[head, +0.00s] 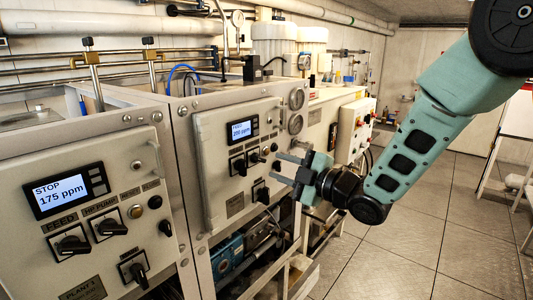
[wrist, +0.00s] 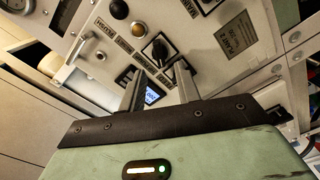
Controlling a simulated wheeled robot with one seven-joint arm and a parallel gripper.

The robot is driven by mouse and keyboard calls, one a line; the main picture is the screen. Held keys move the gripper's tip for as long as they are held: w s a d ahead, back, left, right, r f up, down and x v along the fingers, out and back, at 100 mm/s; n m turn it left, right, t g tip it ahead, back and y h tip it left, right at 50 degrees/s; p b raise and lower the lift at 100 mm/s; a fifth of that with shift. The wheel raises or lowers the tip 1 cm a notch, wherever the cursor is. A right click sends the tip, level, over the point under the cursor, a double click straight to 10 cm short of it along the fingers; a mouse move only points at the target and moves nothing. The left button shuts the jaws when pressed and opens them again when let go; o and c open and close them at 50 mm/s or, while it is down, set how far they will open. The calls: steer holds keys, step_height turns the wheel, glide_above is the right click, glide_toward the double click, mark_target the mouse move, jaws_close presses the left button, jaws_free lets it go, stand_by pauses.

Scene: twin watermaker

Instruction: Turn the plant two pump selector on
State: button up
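The plant two panel (head: 205,150) is a pale upright panel in the middle of the head view, with a small display (head: 241,130) reading about 200 ppm. Its pump selector (head: 255,157) is a black rotary knob on a square plate, and it also shows in the wrist view (wrist: 159,48). My gripper (head: 278,168) is open and empty, just right of the knobs and facing the panel. In the wrist view, the open fingertips (wrist: 160,68) lie just below the knob, one to each side. I cannot tell whether they touch it. The knob's marked position is unreadable.
Another black selector (head: 238,166) is left of the pump selector, and a third (head: 260,193) is below it. A similar panel at left has a display (head: 65,190) reading STOP, 175 ppm. A panel with red buttons (head: 358,123) stands farther back. The tiled floor (head: 400,240) at right is clear.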

mark_target(261, 160)
steer(key=shift+p+x, duration=0.8)
steer(key=shift+x, duration=1.75)
jaws_close()
